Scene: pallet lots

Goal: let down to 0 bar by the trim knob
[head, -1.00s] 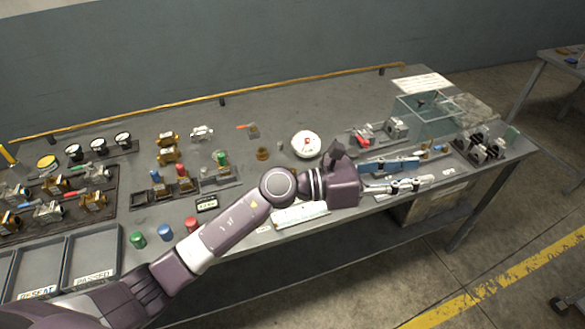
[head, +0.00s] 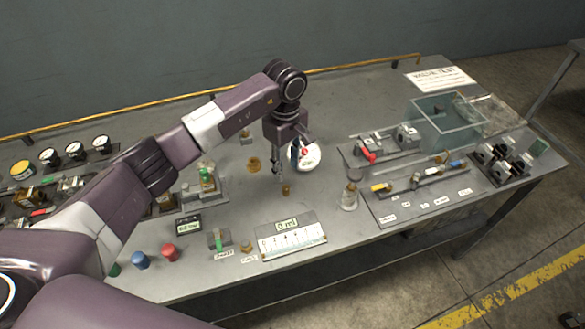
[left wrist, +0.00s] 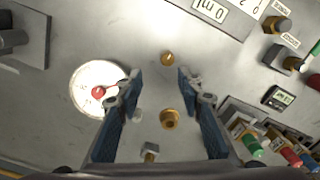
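My left gripper (head: 278,165) points down over the bench beside the white dial with a red centre (head: 306,156). In the left wrist view its blue-padded fingers (left wrist: 160,78) are apart with nothing between them. A small brass knob (head: 286,190) stands on the bench below; it also shows in the left wrist view (left wrist: 168,58), just beyond the fingertips. A brass ring-shaped piece (head: 254,164) lies nearby, also in the left wrist view (left wrist: 169,118). I cannot tell which piece is the trim knob. A small black display (head: 188,225) has digits too small to read surely. My right gripper is not in view.
A display panel reading 0 ml (head: 291,240) lies at the front edge. A green-capped valve (head: 207,178) stands left, with red (head: 170,252) and blue (head: 140,260) caps in front. A clear tank (head: 446,124) and valve rig occupy the right. Bare bench lies behind the arm.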

